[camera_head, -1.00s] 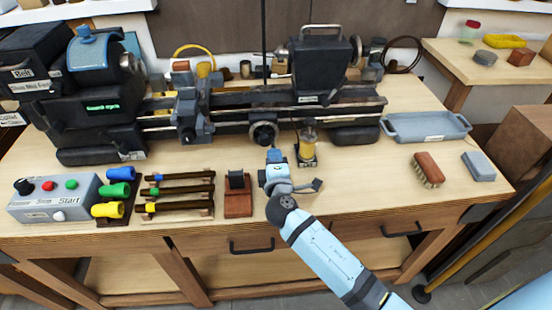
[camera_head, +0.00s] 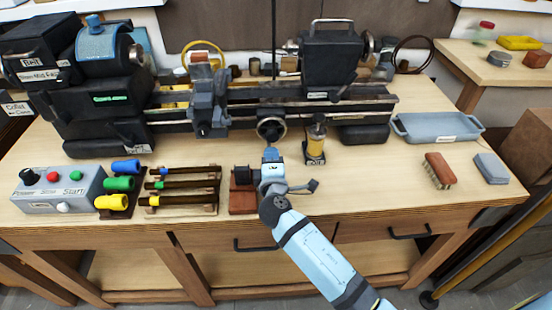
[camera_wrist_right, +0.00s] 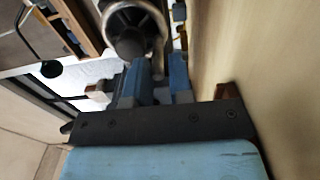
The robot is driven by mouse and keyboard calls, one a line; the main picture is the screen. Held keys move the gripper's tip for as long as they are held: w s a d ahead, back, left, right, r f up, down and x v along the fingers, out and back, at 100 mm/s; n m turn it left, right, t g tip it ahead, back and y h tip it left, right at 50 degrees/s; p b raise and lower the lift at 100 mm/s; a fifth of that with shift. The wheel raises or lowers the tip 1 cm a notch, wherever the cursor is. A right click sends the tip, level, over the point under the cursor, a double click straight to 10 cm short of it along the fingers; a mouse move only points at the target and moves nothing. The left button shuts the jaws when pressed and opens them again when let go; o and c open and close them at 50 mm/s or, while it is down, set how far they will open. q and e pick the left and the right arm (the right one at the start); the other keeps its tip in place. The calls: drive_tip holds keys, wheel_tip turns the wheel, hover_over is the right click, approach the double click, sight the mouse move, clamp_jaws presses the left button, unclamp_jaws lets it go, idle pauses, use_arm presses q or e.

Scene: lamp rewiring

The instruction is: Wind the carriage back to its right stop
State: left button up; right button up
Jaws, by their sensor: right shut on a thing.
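The dark grey carriage (camera_head: 208,105) sits on the lathe bed left of the middle, with a stretch of bare bed between it and the tailstock on the right. The round handwheel (camera_head: 271,130) is on the front of the bed, to the right of the carriage. My right gripper (camera_head: 270,153) is at the wheel's lower edge. In the right wrist view, its blue fingers (camera_wrist_right: 156,85) are shut on the lower part of the handwheel (camera_wrist_right: 135,30); the exact grip point is partly hidden. My left gripper is not in view.
An oil can (camera_head: 316,142) stands close to the right of the handwheel. The tailstock (camera_head: 332,68) is further right on the bed. A small red-brown block stand (camera_head: 243,198) is left of my right wrist. The bench front right of centre is clear up to the brush (camera_head: 440,170).

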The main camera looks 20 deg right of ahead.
drive_tip(key=shift+w+a+r, duration=0.1)
drive_tip(key=shift+w+a, duration=0.15)
drive_tip(key=shift+a, duration=0.7)
drive_tip(key=shift+c, duration=0.6)
drive_tip(key=shift+w+a+r+p, duration=0.1)
drive_tip(key=shift+w+r+p, duration=0.1)
drive_tip(key=shift+r+p, duration=0.6)
drive_tip(key=shift+o, duration=0.2)
drive_tip(key=shift+r, duration=0.45)
drive_tip(key=shift+s+d+r+p, duration=0.2)
drive_tip(key=shift+r+p, duration=0.15)
drive_tip(key=shift+r, duration=0.15)
drive_tip(key=shift+c, duration=0.2)
drive_tip(key=shift+d+r+p, duration=0.1)
drive_tip(key=shift+r+p, duration=1.15)
drive_tip(key=shift+r, duration=0.25)
drive_tip(key=shift+o, duration=0.2)
drive_tip(key=shift+d+r, duration=0.3)
drive_tip(key=shift+o, duration=0.5)
drive_tip(key=shift+s+d+r+p, duration=0.1)
drive_tip(key=shift+d+r+p, duration=0.05)
drive_tip(key=shift+d+p, duration=0.15)
drive_tip(key=shift+s+d+f, duration=0.15)
drive_tip(key=shift+d+f, duration=0.05)
drive_tip(key=shift+d, duration=0.45)
drive_tip(key=shift+c, duration=0.3)
